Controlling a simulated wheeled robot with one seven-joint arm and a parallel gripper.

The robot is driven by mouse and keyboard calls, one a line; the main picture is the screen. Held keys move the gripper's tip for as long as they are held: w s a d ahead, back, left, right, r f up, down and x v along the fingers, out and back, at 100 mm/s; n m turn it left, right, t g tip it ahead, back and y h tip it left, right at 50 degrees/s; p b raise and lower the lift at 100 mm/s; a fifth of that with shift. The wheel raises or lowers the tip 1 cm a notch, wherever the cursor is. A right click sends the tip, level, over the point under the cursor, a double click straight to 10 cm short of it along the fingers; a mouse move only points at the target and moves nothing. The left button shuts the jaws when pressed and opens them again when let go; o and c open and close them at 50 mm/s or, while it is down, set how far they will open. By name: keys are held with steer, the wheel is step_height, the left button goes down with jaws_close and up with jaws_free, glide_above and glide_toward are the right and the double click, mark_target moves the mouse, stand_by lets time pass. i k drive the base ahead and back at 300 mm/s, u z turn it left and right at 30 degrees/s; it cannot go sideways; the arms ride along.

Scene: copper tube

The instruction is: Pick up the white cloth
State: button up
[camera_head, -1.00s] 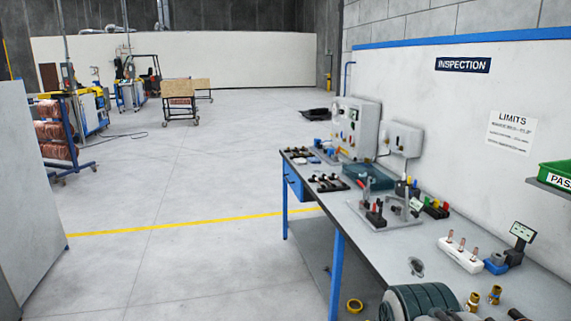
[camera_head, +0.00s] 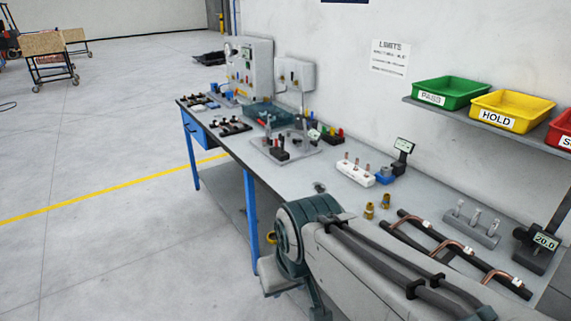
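I cannot make out a white cloth in this view. Small pale items lie at the far end of the grey workbench (camera_head: 304,174), too small to tell apart. My arm crosses the bottom of the view in front of the bench, with a dark green joint and black hoses. My gripper is not in view. The arm hides part of the near bench.
Brass fittings (camera_head: 369,210), a white block (camera_head: 356,173) and a grey gauge stand (camera_head: 540,245) stand nearby. Green (camera_head: 452,92) and yellow (camera_head: 510,108) trays sit on a wall shelf. Open floor lies left.

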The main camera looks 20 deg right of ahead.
mark_target(199, 108)
steer(key=z, duration=0.2)
steer(key=k, duration=0.25)
steer(key=u, duration=0.7)
steer(key=i, duration=1.5)
steer(key=u, duration=0.4)
steer(key=i, duration=3.2)
steer(key=z, duration=0.2)
steer(key=i, duration=1.6)
steer(key=z, duration=1.1)
steer(key=i, duration=0.85)
steer(key=z, duration=1.05)
